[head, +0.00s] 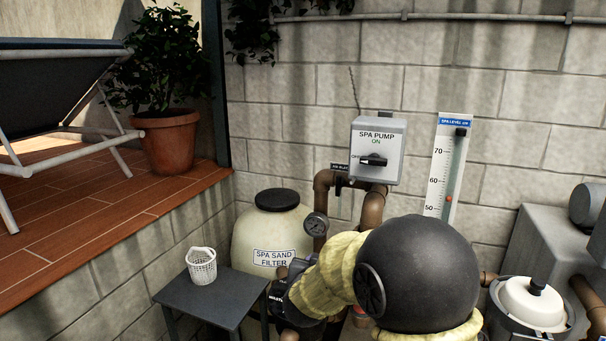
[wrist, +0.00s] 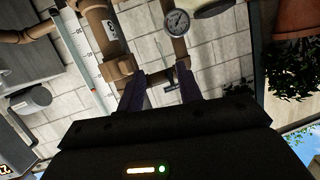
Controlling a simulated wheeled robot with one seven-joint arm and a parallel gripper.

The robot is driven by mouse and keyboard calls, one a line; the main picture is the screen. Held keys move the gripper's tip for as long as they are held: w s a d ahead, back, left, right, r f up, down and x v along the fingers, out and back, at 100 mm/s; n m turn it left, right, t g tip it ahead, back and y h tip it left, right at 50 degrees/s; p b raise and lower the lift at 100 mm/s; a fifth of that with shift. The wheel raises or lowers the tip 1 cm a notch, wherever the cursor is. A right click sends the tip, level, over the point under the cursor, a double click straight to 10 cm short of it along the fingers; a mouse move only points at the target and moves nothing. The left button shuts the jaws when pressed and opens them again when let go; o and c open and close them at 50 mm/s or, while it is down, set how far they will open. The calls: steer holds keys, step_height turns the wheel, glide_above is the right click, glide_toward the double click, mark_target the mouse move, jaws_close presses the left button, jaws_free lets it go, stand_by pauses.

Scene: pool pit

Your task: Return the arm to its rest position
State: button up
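My arm, in a yellow sleeve with a black dome, reaches across the lower middle of the head view in front of the pipes and the sand filter. My gripper (wrist: 161,90) shows in the wrist view as two dark purple fingers standing apart, with nothing held between them. In the head view the arm's dark end is low, beside the sand filter (head: 273,232), and its fingertips cannot be made out. The wrist view is turned over, with the pipes and a round gauge (wrist: 177,22) beyond the fingers.
A grey table (head: 212,298) with a white basket (head: 202,266) stands left of the arm. The spa pump box (head: 376,150) and level gauge (head: 445,170) are on the block wall. A white-lidded pot (head: 530,303) stands at right. A raised tiled deck (head: 75,212) bounds the left.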

steer(key=s+d+f+n+g+y, duration=0.1)
steer(key=s+d+f+g, duration=0.2)
steer(key=s, duration=0.6)
steer(key=s+d+f+n+g+y, duration=0.1)
steer(key=s+d+f+g, duration=0.2)
steer(key=s, duration=0.6)
steer(key=s+d+f+n+g, duration=0.1)
steer(key=s+d+f+g, duration=0.3)
steer(key=s, duration=0.4)
steer(key=shift+s+d+g+y+p, duration=0.4)
steer(key=shift+d+g, duration=0.25)
steer(key=shift+g, duration=0.15)
